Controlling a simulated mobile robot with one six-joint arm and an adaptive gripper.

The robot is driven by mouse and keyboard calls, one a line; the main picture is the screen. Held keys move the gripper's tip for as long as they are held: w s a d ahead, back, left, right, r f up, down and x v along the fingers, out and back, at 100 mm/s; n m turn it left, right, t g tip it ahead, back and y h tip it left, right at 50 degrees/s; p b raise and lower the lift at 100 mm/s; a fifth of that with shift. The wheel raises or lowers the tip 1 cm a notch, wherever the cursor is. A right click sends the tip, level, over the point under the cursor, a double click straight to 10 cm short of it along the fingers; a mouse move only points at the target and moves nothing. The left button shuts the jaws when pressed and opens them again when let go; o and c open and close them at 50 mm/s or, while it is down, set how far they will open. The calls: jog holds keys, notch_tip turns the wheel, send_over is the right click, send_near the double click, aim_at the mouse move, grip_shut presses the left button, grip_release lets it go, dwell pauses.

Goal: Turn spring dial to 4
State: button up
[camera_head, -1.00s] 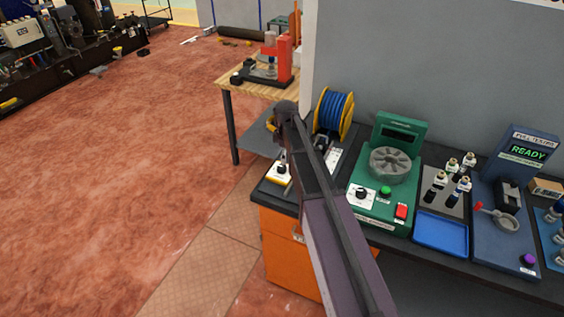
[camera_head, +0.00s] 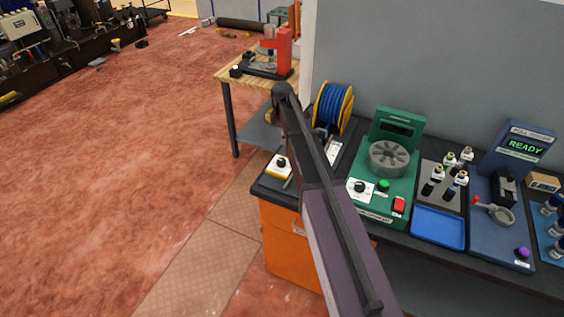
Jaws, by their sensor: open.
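A white dial plate with a black knob (camera_head: 281,162) sits on a small yellow-edged base at the left end of the dark bench. A second white dial with a black knob (camera_head: 360,187) is on the front left of the green machine (camera_head: 378,206). Their markings are too small to read, so I cannot tell which is the spring dial or where either points. My arm crosses the middle of the picture, between the two dials in this view. My gripper cannot be made out; my own arm seems to hide it.
A blue cable spool with yellow rims (camera_head: 333,108) stands behind the arm. Right of the green machine are a blue tray (camera_head: 438,228), several small bottles and a tester reading READY (camera_head: 524,146). A wooden table (camera_head: 247,73) with a red press stands farther back. The floor left is open.

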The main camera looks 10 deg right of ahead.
aim_at(282, 160)
jog(key=shift+f+b, duration=6.6)
jog(key=shift+f, duration=0.15)
jog(key=shift+c, duration=0.2)
jog(key=c, duration=1.1)
